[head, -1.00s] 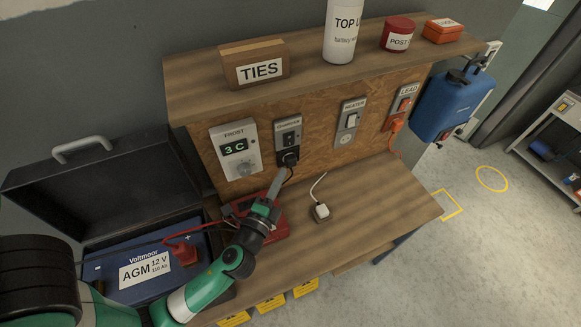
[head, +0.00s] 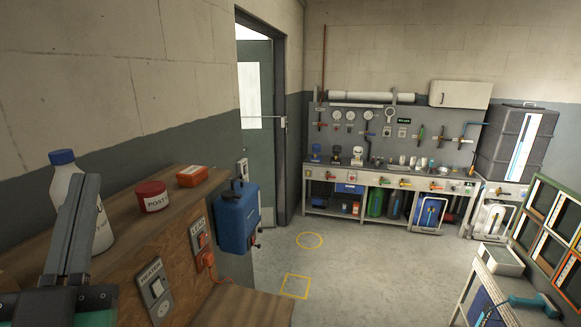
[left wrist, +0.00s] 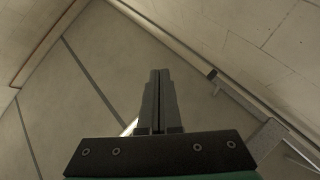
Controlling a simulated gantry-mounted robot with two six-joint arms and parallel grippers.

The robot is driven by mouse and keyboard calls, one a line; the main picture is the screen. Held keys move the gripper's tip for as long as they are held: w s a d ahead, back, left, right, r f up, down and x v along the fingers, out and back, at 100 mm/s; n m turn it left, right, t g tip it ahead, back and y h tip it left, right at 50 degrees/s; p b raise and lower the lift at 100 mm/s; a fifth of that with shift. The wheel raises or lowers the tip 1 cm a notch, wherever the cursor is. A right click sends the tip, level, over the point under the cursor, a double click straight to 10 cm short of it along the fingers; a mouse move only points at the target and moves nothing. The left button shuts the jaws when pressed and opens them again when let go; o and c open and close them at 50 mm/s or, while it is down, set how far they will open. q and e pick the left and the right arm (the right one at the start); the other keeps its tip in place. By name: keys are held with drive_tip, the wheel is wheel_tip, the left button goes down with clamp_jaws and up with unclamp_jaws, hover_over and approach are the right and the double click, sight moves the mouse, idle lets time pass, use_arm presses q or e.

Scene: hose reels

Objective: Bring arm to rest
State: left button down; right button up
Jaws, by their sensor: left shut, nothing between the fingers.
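My left gripper (head: 86,190) is raised upright at the lower left of the head view, in front of the wooden shelf (head: 120,215). Its fingers are pressed together with nothing between them. The left wrist view shows the same closed fingers (left wrist: 160,76) pointing toward bare wall and ceiling surfaces, touching nothing. The gripper partly hides a white bottle with a blue cap (head: 62,158) behind it. My right gripper is in neither view.
A red tub (head: 152,196) and an orange box (head: 192,177) stand on the shelf. A blue tank (head: 238,217) hangs at its end. A long workbench (head: 390,180) stands at the far wall. The grey floor (head: 350,275) between is open.

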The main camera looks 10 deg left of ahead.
use_arm(q)
drive_tip(key=s+d+r+m+t+h+p, duration=0.2)
drive_tip(key=s+d+r+t+h, duration=0.15)
drive_tip(key=d+r+h, duration=0.7)
wheel_tip(320, 180, up, 11)
drive_tip(key=a+h+p, duration=0.2)
drive_tip(key=p, duration=1.1)
drive_tip(key=shift+a, duration=0.25)
